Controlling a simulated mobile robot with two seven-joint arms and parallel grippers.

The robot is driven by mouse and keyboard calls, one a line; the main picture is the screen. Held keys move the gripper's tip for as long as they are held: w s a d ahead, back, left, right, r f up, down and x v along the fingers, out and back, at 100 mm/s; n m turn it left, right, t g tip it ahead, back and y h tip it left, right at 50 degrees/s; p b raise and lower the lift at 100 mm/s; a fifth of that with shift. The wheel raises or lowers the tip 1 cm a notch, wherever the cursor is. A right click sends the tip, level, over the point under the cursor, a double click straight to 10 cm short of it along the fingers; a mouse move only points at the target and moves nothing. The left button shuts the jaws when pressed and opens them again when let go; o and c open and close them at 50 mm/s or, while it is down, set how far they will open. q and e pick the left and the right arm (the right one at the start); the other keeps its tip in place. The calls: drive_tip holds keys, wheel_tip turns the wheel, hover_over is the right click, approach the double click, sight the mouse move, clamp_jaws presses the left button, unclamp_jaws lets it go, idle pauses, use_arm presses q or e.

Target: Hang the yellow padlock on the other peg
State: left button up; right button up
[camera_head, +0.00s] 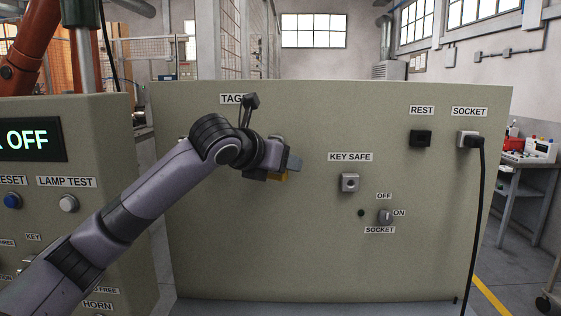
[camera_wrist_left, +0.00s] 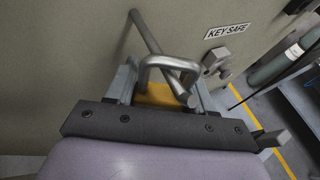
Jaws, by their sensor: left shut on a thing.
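My left gripper (camera_head: 281,171) is shut on the yellow padlock (camera_head: 278,177), close in front of the grey-green panel below the TAGS label. In the left wrist view the padlock's yellow body (camera_wrist_left: 157,95) sits between the fingers, with its silver shackle (camera_wrist_left: 168,62) upward. A slanting metal peg (camera_wrist_left: 148,34) comes from the panel and crosses the shackle. It appears to run through the loop, but I cannot tell whether the shackle rests on it. In the head view my arm hides the peg. My right gripper is not in view.
The panel (camera_head: 325,245) carries a KEY SAFE lock (camera_head: 349,183), a SOCKET switch (camera_head: 386,216), a REST holder (camera_head: 420,138) and a plugged socket with a hanging black cable (camera_head: 479,210). A console (camera_head: 100,130) stands at the left. A bench (camera_head: 525,160) stands at the right.

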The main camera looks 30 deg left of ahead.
use_arm(q)
drive_tip(key=o, duration=1.2)
drive_tip(key=v, duration=0.7)
drive_tip(key=shift+b, duration=0.45)
drive_tip(key=shift+s+r, duration=0.1)
